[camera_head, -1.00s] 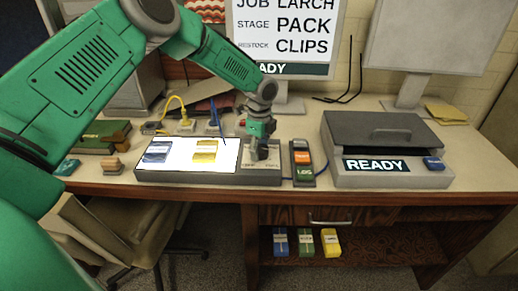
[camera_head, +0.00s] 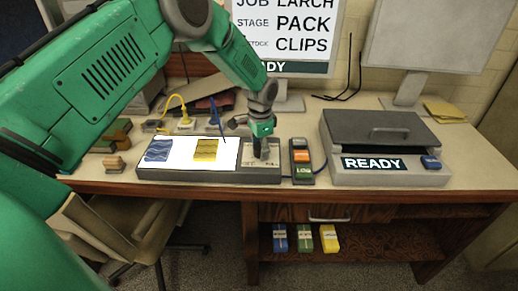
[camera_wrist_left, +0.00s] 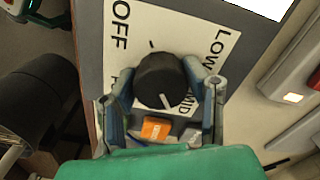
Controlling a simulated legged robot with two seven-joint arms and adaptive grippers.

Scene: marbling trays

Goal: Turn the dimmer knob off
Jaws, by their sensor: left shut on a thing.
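The dimmer knob (camera_wrist_left: 160,78) is black and round, on a white plate (camera_wrist_left: 143,22) marked OFF, LOW, MID and a partly hidden label. Its white pointer line faces the lower edge of the wrist view, near MID and away from OFF. My left gripper (camera_wrist_left: 165,88) has one finger on each side of the knob and is shut on it. In the head view my left gripper (camera_head: 262,152) points down at the right end of the light box (camera_head: 183,152) and hides the knob. My right gripper is not in view.
A box with orange and green buttons (camera_head: 302,160) stands close right of the light box. A grey lidded press reading READY (camera_head: 345,180) stands farther right. A blue pen-like item (camera_head: 215,117) stands behind the light box. Wooden stamps (camera_head: 114,163) lie left.

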